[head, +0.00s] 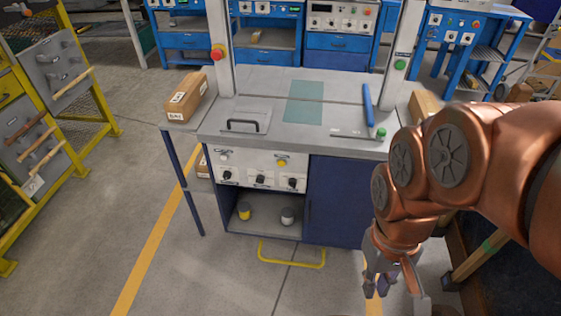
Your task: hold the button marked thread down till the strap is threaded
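A grey-topped workstation (255,95) stands ahead with two upright posts. Its white front panel (265,170) carries a yellow button (281,162), a pale button (224,155) and several black knobs (260,180). A red button (218,52) on a yellow base is on the left post. A green button (400,65) is on the right post, and another green button (381,133) is at the tabletop's right edge. The labels are too small to read, so I cannot tell which says thread. No strap is clearly visible. My gripper (393,284) hangs open and empty, right of the workstation, touching no button.
A cardboard box (186,96) sits on the left side table. A black handle (243,125) and an upright blue bar (367,105) are on the tabletop. A yellow floor rail (291,258) lies before the cabinet. A yellow rack (85,95) stands left. Floor between is clear.

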